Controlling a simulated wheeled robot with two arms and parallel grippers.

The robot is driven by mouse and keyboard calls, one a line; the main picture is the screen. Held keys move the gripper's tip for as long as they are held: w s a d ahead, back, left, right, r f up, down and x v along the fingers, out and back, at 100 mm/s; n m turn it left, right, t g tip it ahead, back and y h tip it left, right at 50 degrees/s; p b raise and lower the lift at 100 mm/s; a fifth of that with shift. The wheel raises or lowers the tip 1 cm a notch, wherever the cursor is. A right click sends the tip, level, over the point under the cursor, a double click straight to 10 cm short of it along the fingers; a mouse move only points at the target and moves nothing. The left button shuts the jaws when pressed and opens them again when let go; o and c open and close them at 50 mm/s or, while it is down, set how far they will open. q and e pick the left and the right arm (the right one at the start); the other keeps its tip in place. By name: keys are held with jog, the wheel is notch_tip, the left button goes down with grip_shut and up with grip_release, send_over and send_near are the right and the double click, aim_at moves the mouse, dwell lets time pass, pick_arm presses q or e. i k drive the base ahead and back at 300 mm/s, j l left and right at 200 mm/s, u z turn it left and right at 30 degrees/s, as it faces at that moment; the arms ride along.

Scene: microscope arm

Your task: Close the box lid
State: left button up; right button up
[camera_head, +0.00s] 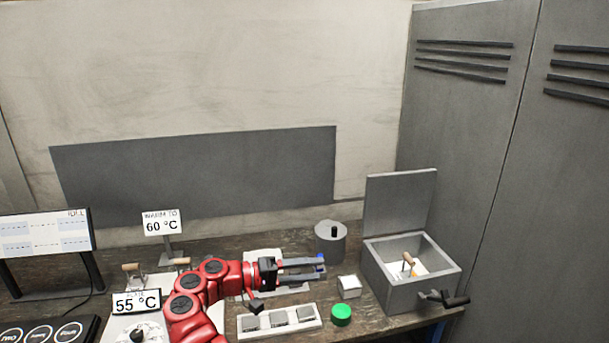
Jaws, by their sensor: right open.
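The grey box (405,291) stands at the right end of the table. Its lid (400,203) is hinged at the back and stands upright, so the box is open. Inside the box, a wooden-handled item (408,262) and something white show; their lower parts are hidden. A dark handle or latch (443,298) sticks out at the box's front right. My right gripper (324,268), on the red arm, points right and is open, left of the box and apart from it. What lies behind its fingers is partly hidden. My left gripper is not in view.
Between my gripper and the box are a small white block (349,287) and a green disc (341,315). A grey cylinder (330,241) stands behind. A white tray (281,321) lies in front. Signs, a screen (45,235) and a dial fill the left. Grey cabinets (480,130) rise behind the box.

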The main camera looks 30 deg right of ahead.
aim_at(395, 202)
jog(key=u, duration=0.4)
jog(key=i+l+u, duration=0.1)
jog(key=u, duration=0.75)
jog(key=i+l+u, duration=0.1)
jog(key=u, duration=0.3)
jog(key=l+u, duration=0.45)
jog(key=l, duration=0.65)
jog(key=l+z, duration=0.45)
jog(key=i+l+z, duration=0.15)
jog(key=l+z, duration=0.3)
jog(key=i+l+z, duration=0.2)
jog(key=z, duration=0.2)
jog(key=l+z, duration=0.1)
jog(key=z, duration=0.3)
jog(key=i+z, duration=0.1)
jog(key=z, duration=0.3)
jog(key=l+z, duration=0.1)
jog(key=z, duration=0.3)
jog(key=i+z, duration=0.1)
jog(key=z, duration=0.3)
jog(key=l, duration=0.35)
jog(key=k+l, duration=0.1)
jog(key=l, duration=0.3)
jog(key=k+z, duration=0.05)
